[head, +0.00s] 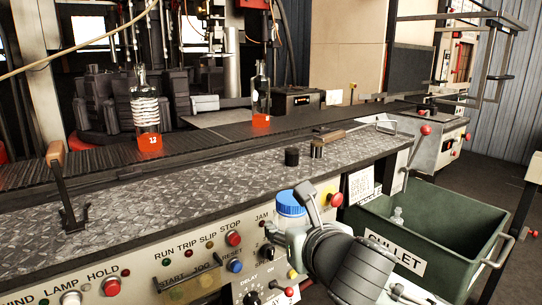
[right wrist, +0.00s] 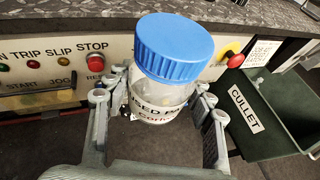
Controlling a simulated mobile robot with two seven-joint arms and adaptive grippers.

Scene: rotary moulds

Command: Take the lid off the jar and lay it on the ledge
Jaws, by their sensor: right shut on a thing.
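The jar (head: 291,222) is clear with a ridged blue lid (head: 291,202) seated on its mouth. In the right wrist view the jar (right wrist: 162,97) is slightly tilted, with a partly readable white label under the lid (right wrist: 174,46). My right gripper (head: 300,212) is shut on the jar body, below the lid, its fingers on either side in the right wrist view (right wrist: 160,112). It holds the jar in front of the control panel. The diamond-plate ledge (head: 200,192) lies behind and above the panel. My left gripper is not in view.
A green CULLET bin (head: 455,215) is at the right. Bottles with glowing orange bases (head: 148,140) stand on the conveyor behind.

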